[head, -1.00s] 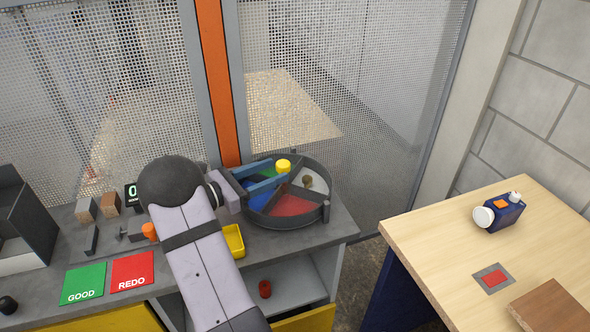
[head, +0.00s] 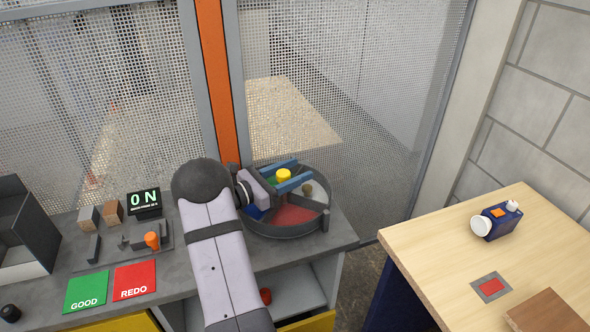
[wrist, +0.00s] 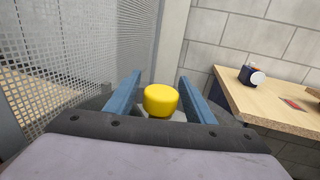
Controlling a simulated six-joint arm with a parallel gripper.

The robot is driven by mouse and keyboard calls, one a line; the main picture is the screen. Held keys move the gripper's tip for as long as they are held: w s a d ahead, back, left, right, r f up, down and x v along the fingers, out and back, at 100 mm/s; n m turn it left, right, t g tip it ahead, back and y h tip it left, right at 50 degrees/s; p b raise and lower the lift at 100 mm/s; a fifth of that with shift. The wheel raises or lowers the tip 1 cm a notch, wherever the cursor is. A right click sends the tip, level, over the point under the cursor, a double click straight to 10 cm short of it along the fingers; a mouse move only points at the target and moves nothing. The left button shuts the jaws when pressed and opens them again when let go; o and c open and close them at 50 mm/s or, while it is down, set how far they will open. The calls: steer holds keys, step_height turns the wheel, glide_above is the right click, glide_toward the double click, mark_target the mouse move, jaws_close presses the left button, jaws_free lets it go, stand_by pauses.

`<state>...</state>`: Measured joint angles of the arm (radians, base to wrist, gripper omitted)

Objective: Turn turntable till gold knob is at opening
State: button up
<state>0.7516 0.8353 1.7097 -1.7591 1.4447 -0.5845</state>
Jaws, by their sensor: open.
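The turntable (head: 290,231) is a round dark-rimmed tray with green, blue, red and white sectors, on the grey counter. A yellow knob (head: 283,174) stands on it towards the back; it also shows in the wrist view (wrist: 161,100). A smaller brownish-gold knob (head: 307,188) sits on the white sector. I cannot tell for sure which is the gold knob. My gripper (head: 303,169) reaches over the turntable from the left, blue fingers open, one on each side of the yellow knob. Contact is not clear. The turntable's left part is hidden by my gripper; I cannot make out the opening.
A mesh fence with an orange post (head: 219,85) stands behind the counter. Green GOOD (head: 86,290) and red REDO (head: 135,278) pads, small blocks and a display (head: 145,202) lie left. A wooden table (head: 440,250) with a blue device (head: 497,223) is at the right.

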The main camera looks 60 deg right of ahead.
mark_target(278, 179)
steer(key=shift+s, duration=0.1)
jaws_close()
steer(key=shift+w+d+n+t+h, duration=0.15)
steer(key=shift+n+t+h, duration=0.15)
steer(key=shift+t, duration=0.2)
steer(key=shift+w+d+n+t+h, duration=0.1)
steer(key=shift+n+t+h, duration=0.1)
steer(key=shift+n+t, duration=0.25)
jaws_free()
steer(key=shift+a, duration=0.1)
steer(key=shift+b+v, duration=1.1)
steer(key=shift+v, duration=2.6)
